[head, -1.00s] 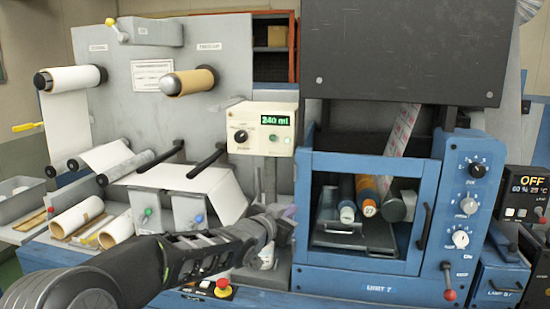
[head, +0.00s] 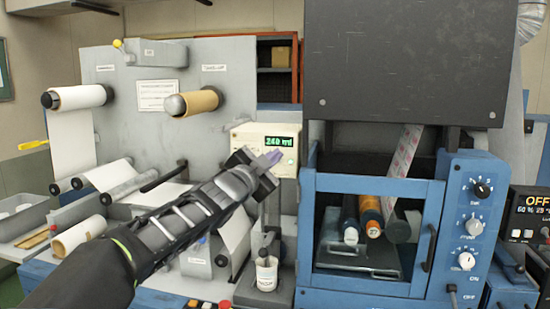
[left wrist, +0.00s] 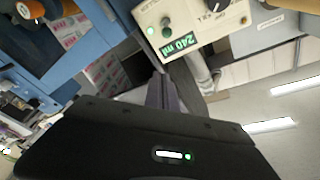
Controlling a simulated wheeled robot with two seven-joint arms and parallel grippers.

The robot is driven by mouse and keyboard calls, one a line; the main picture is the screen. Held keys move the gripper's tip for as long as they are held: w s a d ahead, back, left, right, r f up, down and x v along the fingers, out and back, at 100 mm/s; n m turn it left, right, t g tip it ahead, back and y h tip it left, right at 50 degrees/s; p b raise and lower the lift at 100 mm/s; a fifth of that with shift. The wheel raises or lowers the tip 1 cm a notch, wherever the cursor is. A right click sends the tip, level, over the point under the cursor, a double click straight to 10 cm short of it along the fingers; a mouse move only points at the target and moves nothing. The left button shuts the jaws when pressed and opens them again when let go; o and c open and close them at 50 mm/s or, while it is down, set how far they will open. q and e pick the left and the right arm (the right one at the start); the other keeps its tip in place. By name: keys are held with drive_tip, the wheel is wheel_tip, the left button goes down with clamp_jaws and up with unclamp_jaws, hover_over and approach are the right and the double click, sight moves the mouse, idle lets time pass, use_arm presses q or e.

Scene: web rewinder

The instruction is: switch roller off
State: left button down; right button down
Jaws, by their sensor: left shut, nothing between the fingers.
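My left gripper (head: 272,158) is shut and empty. In the head view it overlaps the front of a cream control box (head: 245,130) with a green "240 ml" display (head: 280,141). In the left wrist view the shut fingers (left wrist: 162,92) point toward this box, which appears upside down. In the head view my gripper hides the knob. Contact with the box cannot be told. Rollers (head: 370,218) sit inside the blue-framed unit. My right gripper is not in view.
An "OFF" display (head: 530,203) stands farther right. A white cup (head: 267,273) stands below my gripper. Paper rolls (head: 78,98) are at left.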

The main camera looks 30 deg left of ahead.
use_arm(q)
drive_tip(key=w+p, duration=0.1)
drive_tip(key=w, duration=0.2)
drive_tip(key=w+r+p, duration=0.1)
drive_tip(key=w, duration=0.2)
drive_tip(key=w+p, duration=0.1)
drive_tip(key=w, duration=0.2)
drive_tip(key=shift+w+a+r, duration=0.1)
drive_tip(key=shift+a+r, duration=0.05)
drive_tip(key=shift+a, duration=0.25)
drive_tip(key=a+f, duration=0.1)
drive_tip(key=s+a+f, duration=0.1)
drive_tip(key=f, duration=0.1)
drive_tip(key=shift+s+a, duration=0.15)
drive_tip(key=shift+a, duration=0.1)
drive_tip(key=shift+f, duration=0.1)
